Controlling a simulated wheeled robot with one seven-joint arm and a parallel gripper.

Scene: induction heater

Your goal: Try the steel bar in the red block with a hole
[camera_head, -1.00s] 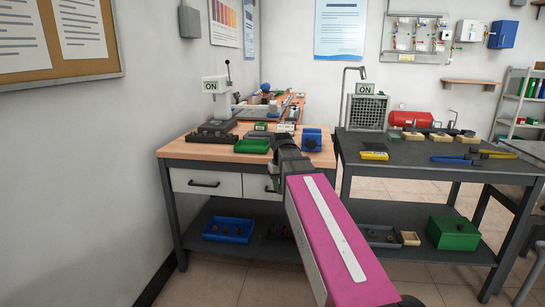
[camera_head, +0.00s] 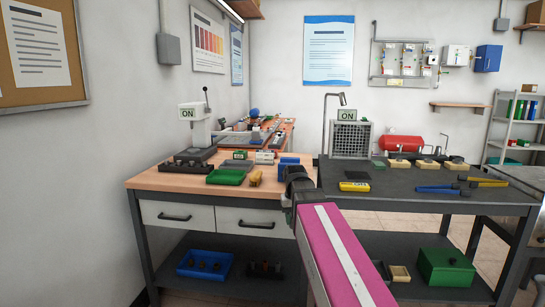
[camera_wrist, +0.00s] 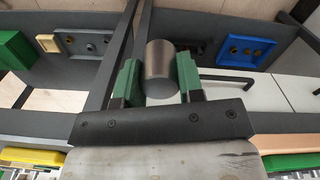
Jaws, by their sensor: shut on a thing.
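The steel bar (camera_wrist: 159,68), a plain grey-brown cylinder, sits between the two green fingers of my gripper (camera_wrist: 158,78) in the wrist view. The gripper is shut on it, with the bar's round end facing the camera. In the head view my gripper (camera_head: 293,190) is by the gap between the wooden and dark benches, near their front edges; the bar is hidden there. I cannot make out a red block with a hole in either view.
The wooden bench (camera_head: 152,183) holds a green tray (camera_head: 226,177), a small tan piece (camera_head: 256,177) and a white press (camera_head: 200,133). The dark bench (camera_head: 420,187) carries a yellow meter (camera_head: 355,186) and blue-handled tools (camera_head: 438,190). Lower shelves hold a blue bin (camera_head: 205,264) and a green box (camera_head: 445,266).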

